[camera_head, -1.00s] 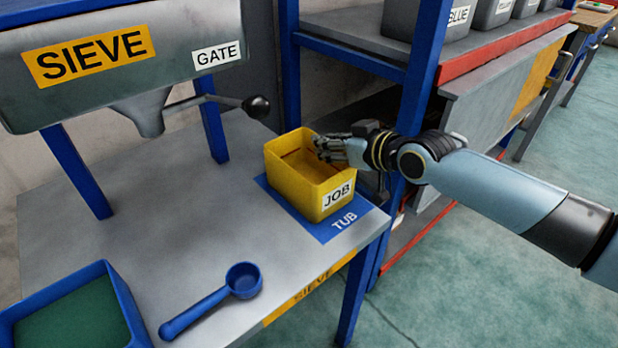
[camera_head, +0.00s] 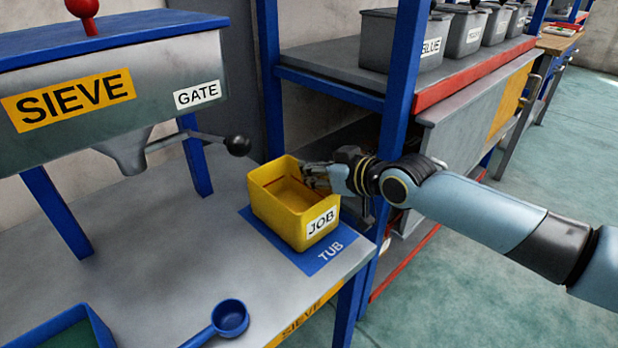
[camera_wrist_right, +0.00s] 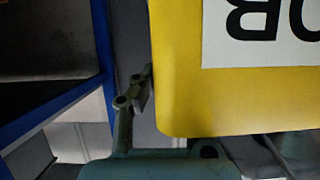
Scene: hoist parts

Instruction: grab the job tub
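The job tub (camera_head: 278,217) is an open yellow box with a white JOB label. It sits on the blue TUB mat (camera_head: 334,253) at the right end of the grey table. My right gripper (camera_head: 312,174) is at the tub's right-hand rim, with its fingers reaching over the inside. In the right wrist view the yellow tub wall (camera_wrist_right: 180,95) fills the upper right, its label upside down. One finger (camera_wrist_right: 140,92) shows close beside the wall's edge; the other is hidden, so its grip is unclear. My left gripper is not in view.
The sieve (camera_head: 120,90) stands left of the tub, its gate lever (camera_head: 236,146) ending close to the tub. A blue scoop (camera_head: 230,318) and blue tray (camera_head: 65,335) lie in front. A blue shelf post (camera_head: 400,90) stands right behind my right wrist.

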